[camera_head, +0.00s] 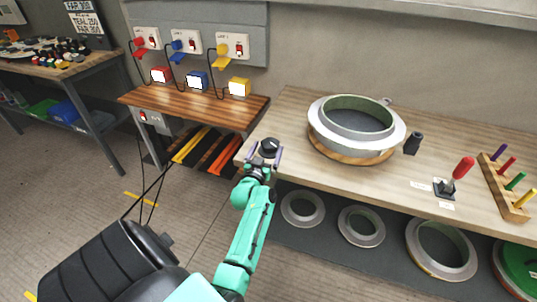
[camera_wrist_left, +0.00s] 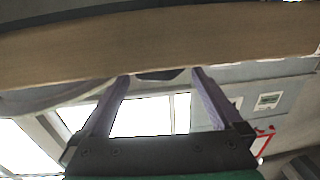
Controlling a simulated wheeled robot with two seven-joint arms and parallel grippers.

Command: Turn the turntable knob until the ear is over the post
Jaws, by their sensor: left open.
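The turntable (camera_head: 340,153) is a round wooden disc on the bench, carrying a grey ring mould (camera_head: 357,125). A small grey ear (camera_head: 387,101) sticks out at the mould's far right rim. The dark post (camera_head: 413,143) stands right of the mould, apart from the ear. A black knob (camera_head: 269,145) is at the bench's left end. My left gripper (camera_head: 265,153) is open with its fingers either side of the knob. In the left wrist view, the dark knob (camera_wrist_left: 160,74) shows between the fingertips (camera_wrist_left: 160,78), partly hidden; contact cannot be told. My right gripper is not in view.
A red-handled lever (camera_head: 460,170) and a rack of coloured pegs (camera_head: 508,188) stand at the bench's right. Several ring moulds (camera_head: 361,226) lie below.

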